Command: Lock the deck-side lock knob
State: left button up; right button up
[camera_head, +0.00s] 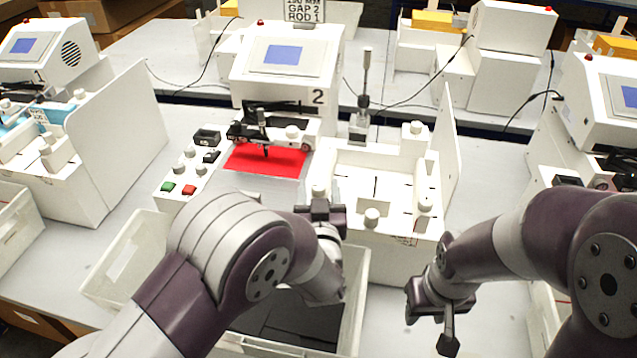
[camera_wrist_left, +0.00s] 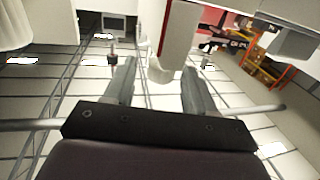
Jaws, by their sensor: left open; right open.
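A white deck (camera_head: 385,185) with raised walls stands right of the plotter. It bears several white knobs, one at its front edge (camera_head: 372,217) and one at its right front corner (camera_head: 425,204). I cannot tell by label which is the deck-side lock knob. My left gripper (camera_head: 319,207) is open at the deck's left front corner, by another white knob (camera_head: 318,188). In the left wrist view, a white rounded part (camera_wrist_left: 160,73) shows between the two parted fingers (camera_wrist_left: 158,90); contact cannot be told. My right gripper (camera_head: 432,318) is open and empty, low in front of the deck.
The plotter (camera_head: 285,70), marked 2, stands behind a red sheet (camera_head: 265,160). A button panel (camera_head: 188,168) is left of it. An open white bin (camera_head: 352,300) lies below my left arm, with a smaller tray (camera_head: 125,262) to its left. A tall white panel (camera_head: 449,150) borders the deck's right side.

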pick_arm(q)
jog(key=shift+w, duration=0.8)
jog(key=c, duration=1)
jog(key=shift+o, duration=0.2)
